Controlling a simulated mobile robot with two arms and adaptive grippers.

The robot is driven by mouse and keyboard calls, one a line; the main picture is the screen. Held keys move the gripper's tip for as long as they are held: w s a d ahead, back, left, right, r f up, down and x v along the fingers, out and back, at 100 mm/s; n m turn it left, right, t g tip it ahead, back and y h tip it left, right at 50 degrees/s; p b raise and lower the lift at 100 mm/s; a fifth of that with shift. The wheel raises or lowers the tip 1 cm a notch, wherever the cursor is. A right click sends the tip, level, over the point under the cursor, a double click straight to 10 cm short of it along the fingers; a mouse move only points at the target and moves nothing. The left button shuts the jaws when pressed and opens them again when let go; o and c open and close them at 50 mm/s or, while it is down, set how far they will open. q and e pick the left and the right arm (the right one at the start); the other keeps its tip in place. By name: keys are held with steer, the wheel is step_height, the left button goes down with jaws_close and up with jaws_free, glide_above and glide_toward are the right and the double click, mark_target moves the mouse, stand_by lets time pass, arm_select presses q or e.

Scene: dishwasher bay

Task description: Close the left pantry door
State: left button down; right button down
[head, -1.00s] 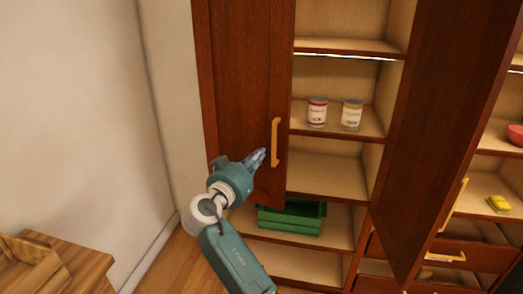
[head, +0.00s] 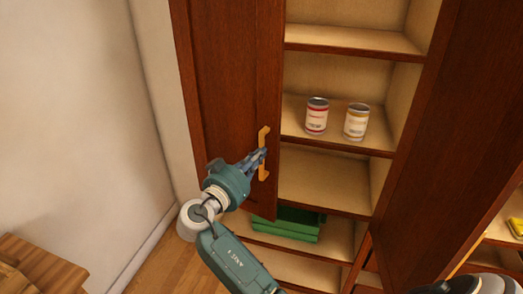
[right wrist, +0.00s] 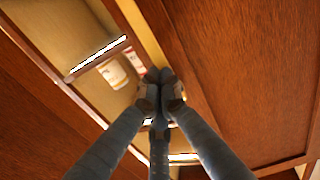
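The left pantry door (head: 225,90) is dark brown wood and stands partly open on the left, with shelves visible past its free edge. Its yellow handle (head: 264,132) is upright near that edge. My right gripper (head: 262,158) is at the middle of the handle and overlaps it, with handle showing above and below. In the right wrist view its fingers (right wrist: 160,80) are drawn together at the tips, beside a brown door panel. I cannot tell whether they touch or hold the handle. My left gripper is not identifiable in view.
Two cans, one red-and-white (head: 316,116) and one yellowish (head: 356,121), stand on a pantry shelf (head: 325,180). A green crate (head: 287,230) sits lower down. Another brown door (head: 450,150) stands open on the right. A wooden table (head: 35,265) is at lower left.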

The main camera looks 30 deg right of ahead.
mark_target(273, 142)
steer(key=shift+s+a, duration=0.1)
steer(key=shift+a, duration=0.05)
steer(key=w+d+b, duration=0.1)
steer(key=d, duration=0.1)
steer(key=w+d+n+t+b, duration=0.1)
steer(key=d, duration=0.1)
steer(key=w+d+t+y+b, duration=0.1)
steer(key=d, duration=0.2)
steer(key=shift+f, duration=0.15)
steer(key=shift+d+b, duration=0.25)
steer(key=shift+b, duration=0.1)
steer(key=shift+a+r, duration=0.15)
steer(key=shift+r, duration=0.4)
